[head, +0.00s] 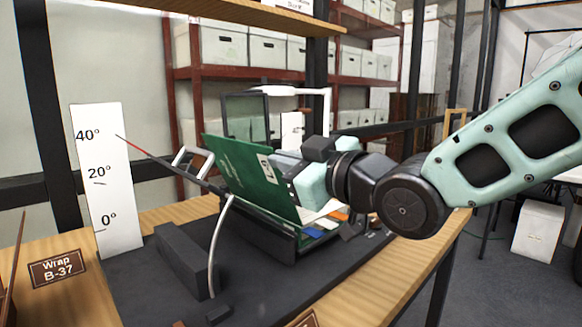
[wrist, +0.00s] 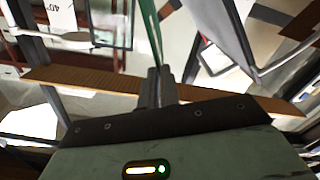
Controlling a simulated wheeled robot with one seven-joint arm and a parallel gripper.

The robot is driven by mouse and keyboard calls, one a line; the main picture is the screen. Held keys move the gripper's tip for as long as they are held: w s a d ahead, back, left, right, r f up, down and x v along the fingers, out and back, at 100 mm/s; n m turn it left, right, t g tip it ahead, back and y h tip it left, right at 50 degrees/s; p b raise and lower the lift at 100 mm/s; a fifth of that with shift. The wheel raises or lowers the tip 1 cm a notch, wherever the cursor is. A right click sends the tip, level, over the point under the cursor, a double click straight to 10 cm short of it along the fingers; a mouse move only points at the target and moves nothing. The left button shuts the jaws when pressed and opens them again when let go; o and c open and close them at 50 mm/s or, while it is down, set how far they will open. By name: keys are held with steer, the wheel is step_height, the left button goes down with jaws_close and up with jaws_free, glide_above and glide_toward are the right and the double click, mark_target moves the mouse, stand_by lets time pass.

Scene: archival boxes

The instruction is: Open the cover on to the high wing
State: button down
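The green cover (head: 240,172) with a white label stands steeply tilted above the dark book cradle (head: 285,235). Its thin edge (wrist: 153,35) shows in the wrist view, running up from between the fingers. My gripper (head: 288,168) is at the cover's right side in the head view; in the wrist view its fingers (wrist: 156,88) are close together with the cover's edge between them. The cover hides much of the wing behind it. A red-tipped pointer (head: 150,152) reaches left to just under the 40° mark on the white angle scale (head: 106,180).
Pale pages with coloured tabs (head: 318,228) lie below the cover. A dark block (head: 188,260) and a pale curved strip (head: 219,235) stand at the cradle's left. A black-framed panel (head: 245,115) stands behind. A "Wrap B-37" sign (head: 57,268) sits at the left.

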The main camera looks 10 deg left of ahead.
steer(key=shift+f, duration=0.1)
steer(key=c, duration=1.6)
jaws_free()
steer(key=shift+b+v, duration=0.9)
steer(key=shift+v, duration=7.8)
steer(key=shift+f, duration=0.1)
